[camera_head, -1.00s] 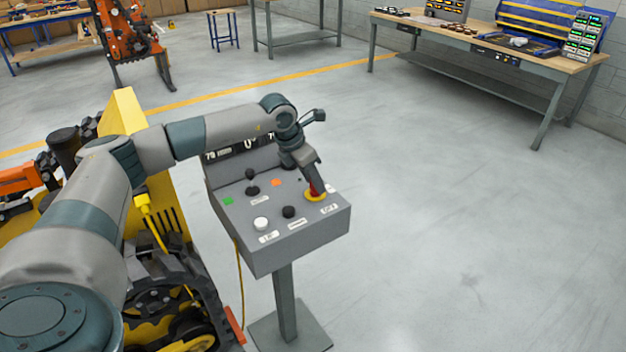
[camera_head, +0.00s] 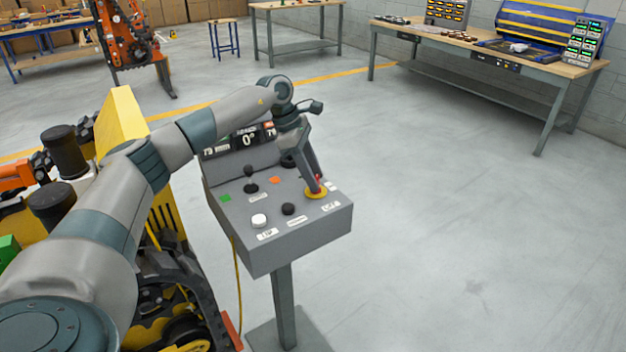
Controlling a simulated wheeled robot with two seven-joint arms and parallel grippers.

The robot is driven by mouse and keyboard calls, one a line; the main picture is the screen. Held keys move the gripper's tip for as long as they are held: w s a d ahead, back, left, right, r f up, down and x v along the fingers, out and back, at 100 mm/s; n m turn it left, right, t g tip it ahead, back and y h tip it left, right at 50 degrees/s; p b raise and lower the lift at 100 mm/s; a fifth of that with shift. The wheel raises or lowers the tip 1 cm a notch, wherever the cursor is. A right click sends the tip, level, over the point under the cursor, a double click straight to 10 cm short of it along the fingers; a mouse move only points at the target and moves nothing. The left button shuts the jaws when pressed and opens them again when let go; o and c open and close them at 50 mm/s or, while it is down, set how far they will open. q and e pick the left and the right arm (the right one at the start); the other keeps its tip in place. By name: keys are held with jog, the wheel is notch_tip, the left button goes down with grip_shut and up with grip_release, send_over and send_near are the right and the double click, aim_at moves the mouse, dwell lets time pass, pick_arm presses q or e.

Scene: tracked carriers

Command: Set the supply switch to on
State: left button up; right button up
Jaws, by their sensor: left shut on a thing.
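The grey control box (camera_head: 305,233) stands on a post in the middle of the view. At the right of its sloped top is a red switch handle on a round yellow base (camera_head: 316,194), which I take as the supply switch. My left gripper (camera_head: 315,186) reaches down onto it from above and is shut on the red handle. The fingers hide most of the handle, and I cannot read its position. My right gripper is not in view.
The box also carries a white knob (camera_head: 259,220), a black knob (camera_head: 288,209), a black joystick (camera_head: 250,181) and a display (camera_head: 248,141). A yellow tracked machine (camera_head: 124,125) stands close at the left. The floor to the right is clear, with a workbench (camera_head: 480,57) behind.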

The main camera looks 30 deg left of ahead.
pick_arm(q)
jog(key=m, duration=0.1)
jog(key=m+g+b, duration=0.1)
jog(key=m, duration=0.2)
jog(key=shift+w+m+g+b, duration=0.25)
jog(key=shift+m+g+b, duration=0.05)
jog(key=shift+m+g, duration=0.1)
jog(key=m+g, duration=0.1)
jog(key=m, duration=0.2)
jog(key=shift+w+r+b, duration=0.1)
jog(key=shift+b, duration=0.3)
jog(key=shift+m+g, duration=0.3)
jog(key=shift+m, duration=0.2)
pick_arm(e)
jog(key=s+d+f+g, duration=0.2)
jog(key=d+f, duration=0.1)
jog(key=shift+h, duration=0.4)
pick_arm(q)
jog(key=o, duration=1)
jog(key=shift+o, duration=0.2)
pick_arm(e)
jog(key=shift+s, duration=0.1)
